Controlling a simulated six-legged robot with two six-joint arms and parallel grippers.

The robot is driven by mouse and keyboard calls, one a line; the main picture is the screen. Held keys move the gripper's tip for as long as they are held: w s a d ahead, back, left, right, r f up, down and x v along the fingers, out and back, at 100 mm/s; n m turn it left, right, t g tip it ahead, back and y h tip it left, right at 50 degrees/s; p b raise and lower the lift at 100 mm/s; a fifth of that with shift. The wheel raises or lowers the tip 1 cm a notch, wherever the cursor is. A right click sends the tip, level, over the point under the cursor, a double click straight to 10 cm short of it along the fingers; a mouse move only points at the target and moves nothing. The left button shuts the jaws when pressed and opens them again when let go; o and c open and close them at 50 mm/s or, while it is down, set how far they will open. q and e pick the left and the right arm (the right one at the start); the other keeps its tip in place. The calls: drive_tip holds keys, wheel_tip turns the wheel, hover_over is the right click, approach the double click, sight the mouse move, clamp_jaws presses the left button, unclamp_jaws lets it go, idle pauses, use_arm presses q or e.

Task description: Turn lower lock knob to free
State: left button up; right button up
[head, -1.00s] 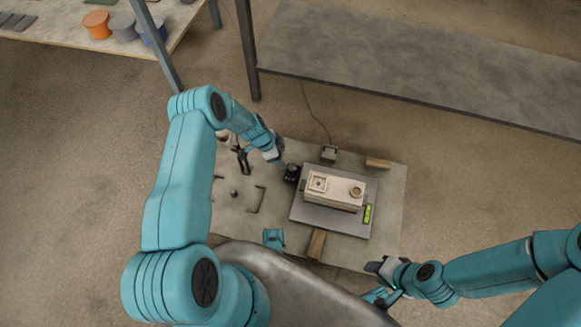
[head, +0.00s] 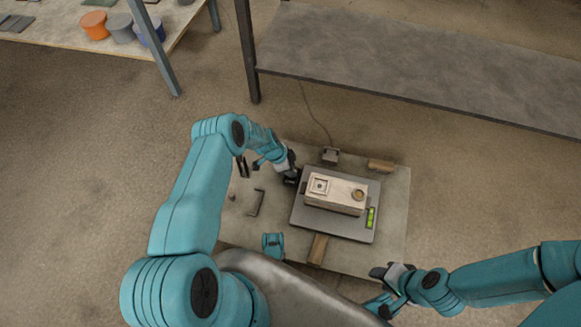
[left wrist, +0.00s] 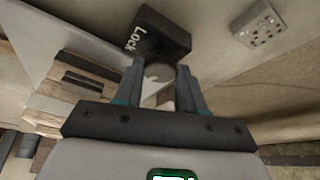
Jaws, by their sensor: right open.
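A black block marked "Lock" (left wrist: 158,32) shows in the left wrist view, with a small pale round part (left wrist: 158,72) below it, between my left fingers. I take this part for the lock knob, but I cannot tell its setting. The black block (head: 291,176) also shows at the left edge of the grey plate (head: 333,226) in the head view. My left gripper (left wrist: 160,75) has a finger on each side of the pale part; I cannot tell whether they press on it. My right gripper (head: 381,288) is open and empty near the table's front right corner.
A pale box (head: 336,192) with a round dial stands on the plate beside a green level vial (head: 370,217). Wooden blocks (head: 317,248) (head: 381,165), a small grey box (head: 330,155) with a cable and a dark bracket (head: 257,202) lie around it on the table.

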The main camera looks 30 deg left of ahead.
use_arm(q)
drive_tip(key=n, duration=0.2)
drive_tip(key=shift+s+d+n+t+y, duration=0.1)
drive_tip(key=shift+d+n+t+y, duration=0.05)
drive_tip(key=shift+n+t+y, duration=0.2)
drive_tip(key=shift+n+y+p, duration=0.25)
drive_tip(key=shift+n+p, duration=0.1)
drive_tip(key=shift+n, duration=0.6)
drive_tip(key=shift+t, duration=0.25)
drive_tip(key=o, duration=1)
drive_tip(key=shift+o, duration=0.2)
